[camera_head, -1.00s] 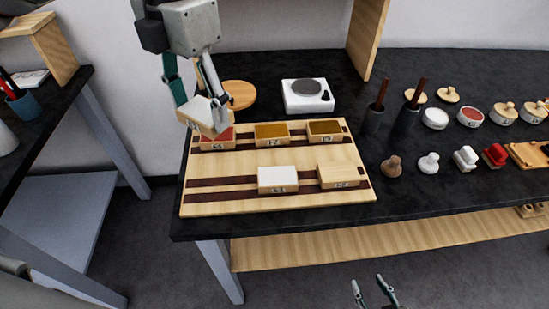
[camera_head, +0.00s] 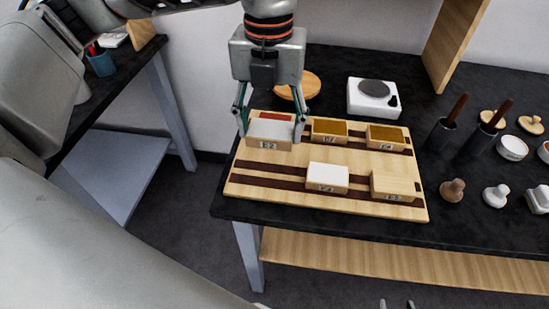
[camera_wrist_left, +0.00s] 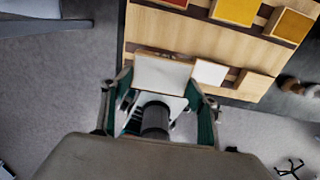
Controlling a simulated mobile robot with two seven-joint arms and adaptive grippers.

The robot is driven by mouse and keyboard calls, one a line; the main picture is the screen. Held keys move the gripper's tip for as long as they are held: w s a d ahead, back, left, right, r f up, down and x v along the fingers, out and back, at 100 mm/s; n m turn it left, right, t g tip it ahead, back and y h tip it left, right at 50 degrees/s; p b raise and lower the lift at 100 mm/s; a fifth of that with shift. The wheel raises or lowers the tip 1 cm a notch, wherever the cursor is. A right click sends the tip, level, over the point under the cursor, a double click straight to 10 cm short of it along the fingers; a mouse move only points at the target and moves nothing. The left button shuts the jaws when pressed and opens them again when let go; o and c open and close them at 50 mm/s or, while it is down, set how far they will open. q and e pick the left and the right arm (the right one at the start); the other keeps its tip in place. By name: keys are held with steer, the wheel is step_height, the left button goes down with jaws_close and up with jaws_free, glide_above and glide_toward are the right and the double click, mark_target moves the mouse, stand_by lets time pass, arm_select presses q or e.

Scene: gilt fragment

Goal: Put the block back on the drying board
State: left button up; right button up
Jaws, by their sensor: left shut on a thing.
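My left gripper (camera_head: 270,132) points down and is shut on a pale-topped block (camera_head: 268,139) with a number label on its front. The block is level, just in front of the red-topped block (camera_head: 277,117) at the left of the drying board (camera_head: 365,162). In the left wrist view, the held block (camera_wrist_left: 162,76) lies between the fingers, by the board's edge (camera_wrist_left: 165,32). I cannot tell whether its underside touches the board. Only the fingertips of my right gripper (camera_head: 396,304) show at the bottom edge, apart and empty.
Two ochre-topped blocks (camera_head: 330,129) (camera_head: 386,137), a white block (camera_head: 327,177) and a plain wooden block (camera_head: 393,185) sit on the board. Behind are a round wooden disc (camera_head: 298,86) and a white scale (camera_head: 373,97). Stamps and pots stand at right.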

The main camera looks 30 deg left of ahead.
arm_select(q)
step_height(320, 180, down, 5)
steer(key=shift+f, duration=0.1)
steer(key=shift+f+b, duration=0.45)
steer(key=shift+f, duration=1.65)
arm_select(e)
steer(key=shift+f, duration=0.25)
arm_select(q)
steer(key=shift+f, duration=0.15)
arm_select(e)
steer(key=shift+f, duration=0.1)
arm_select(q)
steer(key=o, duration=1.2)
arm_select(e)
steer(key=shift+d, duration=0.1)
arm_select(q)
step_height(320, 180, up, 11)
steer(key=shift+r+p, duration=0.15)
steer(key=shift+p, duration=0.45)
steer(key=shift+r, duration=0.5)
arm_select(e)
steer(key=shift+s+a+r, duration=0.2)
steer(key=shift+s+r, duration=0.1)
steer(key=shift+s, duration=0.05)
steer(key=shift+w+r, duration=0.1)
steer(key=shift+w, duration=0.15)
